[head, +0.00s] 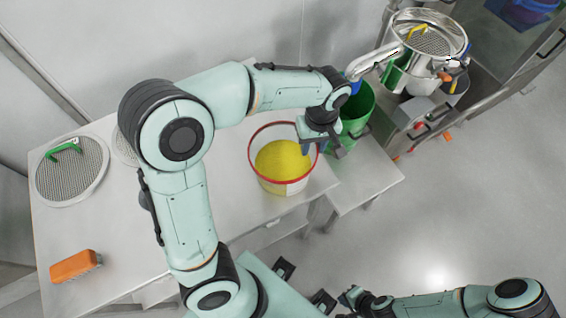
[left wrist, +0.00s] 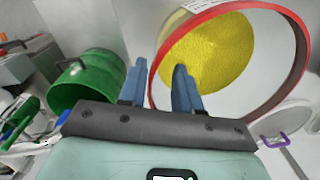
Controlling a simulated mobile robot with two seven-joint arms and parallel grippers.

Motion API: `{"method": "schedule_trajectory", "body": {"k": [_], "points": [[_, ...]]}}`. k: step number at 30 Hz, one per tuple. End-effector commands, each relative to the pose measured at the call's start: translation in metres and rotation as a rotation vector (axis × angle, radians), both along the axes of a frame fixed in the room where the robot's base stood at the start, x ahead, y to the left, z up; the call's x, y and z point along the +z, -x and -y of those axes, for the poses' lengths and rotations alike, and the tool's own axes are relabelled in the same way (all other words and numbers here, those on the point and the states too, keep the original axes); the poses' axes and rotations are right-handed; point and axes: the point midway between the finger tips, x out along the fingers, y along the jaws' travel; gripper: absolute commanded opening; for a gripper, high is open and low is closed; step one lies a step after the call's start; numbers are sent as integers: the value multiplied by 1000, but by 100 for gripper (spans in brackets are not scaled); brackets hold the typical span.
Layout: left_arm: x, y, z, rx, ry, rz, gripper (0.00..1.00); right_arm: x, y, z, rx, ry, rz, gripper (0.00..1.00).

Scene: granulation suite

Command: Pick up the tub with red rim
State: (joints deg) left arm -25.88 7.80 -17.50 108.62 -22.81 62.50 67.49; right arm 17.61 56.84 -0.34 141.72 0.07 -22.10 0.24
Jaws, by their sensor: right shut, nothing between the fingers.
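The tub with red rim (head: 287,187) stands upright on the white table near its right edge, with yellow material inside. It fills the upper right of the left wrist view (left wrist: 304,55). My left gripper (head: 322,150) is at the tub's right side in the head view. In the left wrist view its two blue fingers (left wrist: 160,75) are apart, with the near rim passing between them, one finger outside and one over the inside. I cannot tell whether they touch the wall. My right gripper (head: 350,298) is shut and empty, low in the head view, away from the tub.
A green bucket (head: 361,104) stands close to the right of the tub. A round sieve with a green handle (head: 87,182) and an orange brush (head: 73,266) lie on the left of the table. A steel sieve machine (head: 436,50) stands at the upper right.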

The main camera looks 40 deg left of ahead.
Motion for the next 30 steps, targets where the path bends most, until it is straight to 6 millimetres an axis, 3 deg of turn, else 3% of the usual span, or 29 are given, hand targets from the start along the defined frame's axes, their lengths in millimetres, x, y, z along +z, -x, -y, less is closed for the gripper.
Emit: {"method": "schedule_trajectory", "body": {"k": [9,18,19,21,22,30], "points": [[-44,-1,-1,0,0,-5,33,-3,1,0,0,0,-1,0],[-50,-2,-1,0,0,-1,33,-3,1,0,0,0,-1,0],[-50,-2,-1,0,0,-1,30,-3,1,0,0,0,-1,0],[-49,-2,-1,0,0,-1,7,-3,1,0,0,0,-1,0],[-49,-2,-1,0,0,-1,0,-3,1,0,0,0,-1,0],[-49,-2,-1,0,0,-1,0,-3,1,0,0,0,-1,0]]}}
